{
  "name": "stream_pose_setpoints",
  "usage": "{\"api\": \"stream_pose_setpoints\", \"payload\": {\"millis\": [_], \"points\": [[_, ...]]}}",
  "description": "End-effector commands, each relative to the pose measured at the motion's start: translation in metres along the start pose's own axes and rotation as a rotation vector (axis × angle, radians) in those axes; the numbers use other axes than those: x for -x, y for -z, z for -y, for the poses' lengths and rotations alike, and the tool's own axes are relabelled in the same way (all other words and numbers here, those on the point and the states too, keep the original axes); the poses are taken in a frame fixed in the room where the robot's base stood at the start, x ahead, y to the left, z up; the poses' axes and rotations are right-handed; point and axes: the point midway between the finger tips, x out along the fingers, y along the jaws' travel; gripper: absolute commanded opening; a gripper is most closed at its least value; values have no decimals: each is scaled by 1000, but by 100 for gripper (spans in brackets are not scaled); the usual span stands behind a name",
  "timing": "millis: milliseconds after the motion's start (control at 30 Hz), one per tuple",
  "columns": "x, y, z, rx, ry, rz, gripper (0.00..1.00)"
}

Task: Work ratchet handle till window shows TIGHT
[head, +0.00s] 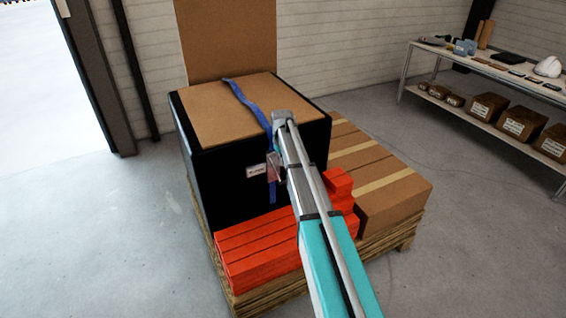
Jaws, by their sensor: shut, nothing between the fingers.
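A blue strap (246,101) runs over the brown top of a large black box and down its front face. A small metallic piece, apparently the ratchet (274,170), sits on the strap at the front, partly covered by my arm. A small white plate with dark marks (257,171) is left of it; it may be the window, but its text is too small to read. My arm reaches in from the bottom right to the box front. My gripper (277,152) is beside the ratchet, mostly hidden by my arm; it looks shut and empty. Contact with the handle cannot be made out.
The black box (225,185) stands on a wooden pallet (262,295) with red-orange blocks (255,245) in front and taped cartons (385,180) at right. A tall brown panel (228,40) rises behind. A shelf (470,62) stands back right. Floor at left is clear.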

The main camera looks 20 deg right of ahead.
Motion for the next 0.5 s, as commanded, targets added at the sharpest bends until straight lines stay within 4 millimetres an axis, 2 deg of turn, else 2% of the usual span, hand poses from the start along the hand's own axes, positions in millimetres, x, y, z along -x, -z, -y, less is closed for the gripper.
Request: {"api": "stream_pose_setpoints", "payload": {"millis": [133, 500], "points": [[9, 2, 0, 0, 0, 0, 0], [10, 2, 0, 0, 0, 0, 0]]}}
